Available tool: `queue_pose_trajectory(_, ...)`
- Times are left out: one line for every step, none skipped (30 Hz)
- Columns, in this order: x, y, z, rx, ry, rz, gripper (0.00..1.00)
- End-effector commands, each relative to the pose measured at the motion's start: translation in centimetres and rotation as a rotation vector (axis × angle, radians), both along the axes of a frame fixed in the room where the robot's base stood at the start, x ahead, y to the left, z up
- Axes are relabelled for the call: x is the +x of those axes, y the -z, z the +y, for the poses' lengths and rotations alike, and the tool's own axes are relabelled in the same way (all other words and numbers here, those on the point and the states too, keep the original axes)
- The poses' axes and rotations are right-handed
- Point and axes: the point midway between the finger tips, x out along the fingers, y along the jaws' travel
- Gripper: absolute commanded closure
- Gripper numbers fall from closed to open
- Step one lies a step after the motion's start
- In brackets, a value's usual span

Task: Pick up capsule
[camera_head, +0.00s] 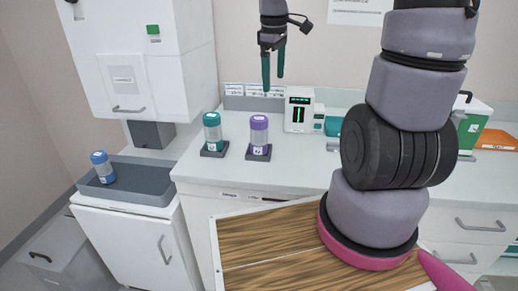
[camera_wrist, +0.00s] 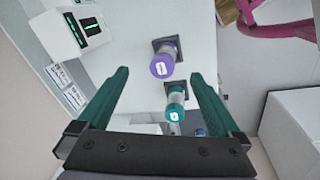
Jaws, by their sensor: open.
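Three capsules are in the head view. The teal-lidded capsule (camera_head: 212,133) and the purple-lidded capsule (camera_head: 259,136) stand upright on small dark square bases on the white counter. The blue-lidded capsule (camera_head: 102,168) stands on a grey tray at the left. My gripper (camera_head: 273,82) is open and empty, pointing down above the counter, higher than the purple capsule. In the wrist view, the purple capsule (camera_wrist: 164,63) and teal capsule (camera_wrist: 176,106) show between the two green fingers, apart from them. The blue capsule (camera_wrist: 200,133) is partly hidden behind the gripper.
A white device with a green display (camera_head: 298,112) stands on the counter right of the purple capsule. A tall white machine (camera_head: 142,60) hangs over the grey tray (camera_head: 140,191). A green box (camera_head: 472,125) is at the right. My arm hides part of the counter.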

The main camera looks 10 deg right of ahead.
Motion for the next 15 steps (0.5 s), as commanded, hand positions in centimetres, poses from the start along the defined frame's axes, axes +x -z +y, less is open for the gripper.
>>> queue_pose_trajectory(0.8,1.6,0.4,-0.006,-0.08,0.038,0.0)
queue_pose_trajectory(1.3,2.3,0.7,-0.011,-0.131,0.056,0.0)
queue_pose_trajectory(1.9,3.4,1.0,-0.013,-0.199,0.079,0.0)
queue_pose_trajectory(2.3,4.1,1.3,-0.014,-0.249,0.094,0.0)
queue_pose_trajectory(2.6,4.8,1.6,-0.013,-0.296,0.107,0.0)
queue_pose_trajectory(3.1,5.6,2.0,-0.011,-0.357,0.123,0.0)
queue_pose_trajectory(3.4,6.2,2.2,-0.008,-0.397,0.133,0.0)
queue_pose_trajectory(3.6,6.8,2.5,-0.005,-0.436,0.141,0.0)
queue_pose_trajectory(3.9,7.4,2.8,0.0,-0.481,0.152,0.0)
queue_pose_trajectory(4.1,7.8,3.0,0.003,-0.511,0.158,0.0)
queue_pose_trajectory(4.3,8.2,3.2,0.006,-0.537,0.163,0.0)
queue_pose_trajectory(4.5,8.5,3.4,0.01,-0.565,0.167,0.0)
queue_pose_trajectory(4.6,8.8,3.5,0.014,-0.582,0.17,0.0)
queue_pose_trajectory(4.7,9.0,3.6,0.015,-0.596,0.172,0.0)
queue_pose_trajectory(4.7,9.2,3.7,0.016,-0.61,0.174,0.0)
